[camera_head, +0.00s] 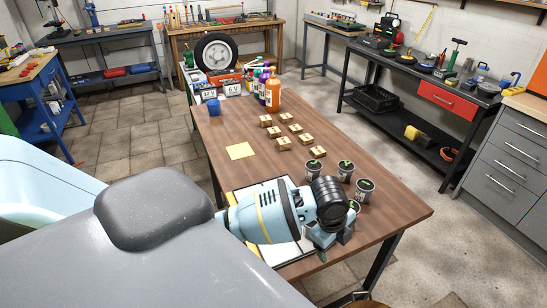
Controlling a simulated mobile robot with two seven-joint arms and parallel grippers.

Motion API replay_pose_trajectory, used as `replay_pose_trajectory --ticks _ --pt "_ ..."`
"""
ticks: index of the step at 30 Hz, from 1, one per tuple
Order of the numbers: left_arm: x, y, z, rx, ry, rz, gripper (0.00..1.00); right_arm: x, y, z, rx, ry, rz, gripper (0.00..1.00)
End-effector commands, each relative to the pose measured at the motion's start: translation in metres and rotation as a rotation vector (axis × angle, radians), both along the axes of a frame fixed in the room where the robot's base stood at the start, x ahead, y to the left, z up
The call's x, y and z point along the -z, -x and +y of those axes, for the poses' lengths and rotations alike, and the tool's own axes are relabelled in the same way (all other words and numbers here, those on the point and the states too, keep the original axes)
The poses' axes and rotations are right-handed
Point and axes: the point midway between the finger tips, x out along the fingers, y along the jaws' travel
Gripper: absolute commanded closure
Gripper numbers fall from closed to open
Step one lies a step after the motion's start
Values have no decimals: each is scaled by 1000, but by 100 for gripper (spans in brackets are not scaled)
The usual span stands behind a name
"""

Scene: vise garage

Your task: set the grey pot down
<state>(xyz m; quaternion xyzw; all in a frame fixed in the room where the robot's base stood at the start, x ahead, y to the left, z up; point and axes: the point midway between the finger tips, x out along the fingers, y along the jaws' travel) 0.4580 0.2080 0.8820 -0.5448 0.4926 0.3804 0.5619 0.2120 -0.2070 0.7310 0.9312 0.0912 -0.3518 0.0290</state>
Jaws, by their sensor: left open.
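Three show clearly: one pot (314,167) at the back left, one (346,168) behind, and one (364,189) at the right. Another pot (354,206) is mostly hidden behind my left wrist. My left gripper (335,238) reaches low over the front right of the wooden table (394,212), close to that partly hidden pot. It is open, but its wrist covers much of the space between the fingers, and I cannot tell whether it touches a pot. My right gripper is out of view.
A white sheet with a dark border (295,250) lies under my left arm.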

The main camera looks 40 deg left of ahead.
Motion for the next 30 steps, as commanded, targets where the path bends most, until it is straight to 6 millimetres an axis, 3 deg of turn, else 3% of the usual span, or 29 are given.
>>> replay_pose_trajectory --ticks 1,6,11,17,21,27,30 --pt "17 12 -15 -55 67 -16 23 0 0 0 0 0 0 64" --pt "52 40 -50 -290 291 -96 23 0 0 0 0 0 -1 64" --pt "81 73 -62 -544 479 -141 23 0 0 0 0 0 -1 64" --pt "119 128 -50 -876 648 -180 23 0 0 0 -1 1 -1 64" --pt "138 174 -31 -1086 732 -215 23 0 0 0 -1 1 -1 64" --pt "150 228 -9 -1273 800 -263 23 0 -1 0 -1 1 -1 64" --pt "151 241 -2 -1312 815 -276 23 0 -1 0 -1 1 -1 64"
